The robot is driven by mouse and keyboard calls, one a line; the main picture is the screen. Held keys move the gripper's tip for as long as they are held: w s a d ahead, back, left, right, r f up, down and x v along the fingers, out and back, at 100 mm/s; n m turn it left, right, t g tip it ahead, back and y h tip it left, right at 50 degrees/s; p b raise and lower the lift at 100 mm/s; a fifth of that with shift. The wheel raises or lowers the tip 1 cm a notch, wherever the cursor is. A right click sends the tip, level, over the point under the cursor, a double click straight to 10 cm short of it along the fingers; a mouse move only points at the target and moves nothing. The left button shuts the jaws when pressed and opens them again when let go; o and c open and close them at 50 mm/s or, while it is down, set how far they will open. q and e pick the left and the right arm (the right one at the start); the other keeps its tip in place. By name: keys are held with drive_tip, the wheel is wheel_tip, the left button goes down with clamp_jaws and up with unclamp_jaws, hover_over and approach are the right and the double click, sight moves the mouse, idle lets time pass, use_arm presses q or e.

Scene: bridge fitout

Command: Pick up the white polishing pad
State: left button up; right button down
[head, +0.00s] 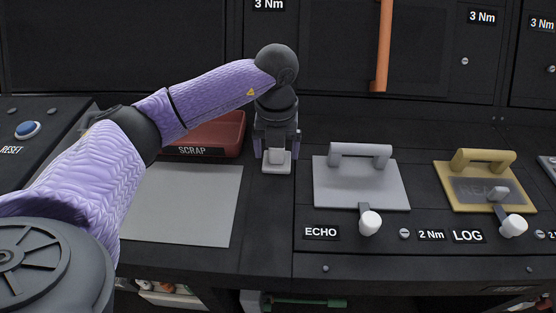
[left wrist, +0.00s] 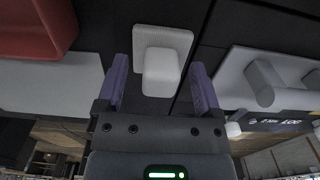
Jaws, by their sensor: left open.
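The white polishing pad (head: 276,166) is a small flat white block with a raised grip, standing on the dark console in the middle of the head view. In the left wrist view the pad (left wrist: 163,68) shows ahead of my gripper, its grip pointing toward the camera. My left gripper (head: 277,148) points down over the pad, one finger on each side of its grip. The fingers are open, with gaps between them and the grip in the left wrist view (left wrist: 160,82). The gripper hides part of the pad in the head view. My right gripper is not in view.
A red SCRAP tray (head: 222,130) stands just left of the gripper. A bare grey mat (head: 190,205) lies in front of it. To the right are a grey handled plate (head: 330,188) labelled ECHO and a yellow handled plate (head: 455,196) labelled LOG, with levers. An orange bar (head: 383,50) hangs behind.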

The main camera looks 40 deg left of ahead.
use_arm(q)
drive_tip(key=shift+r, duration=0.1)
drive_tip(key=c, duration=1.1)
clamp_jaws()
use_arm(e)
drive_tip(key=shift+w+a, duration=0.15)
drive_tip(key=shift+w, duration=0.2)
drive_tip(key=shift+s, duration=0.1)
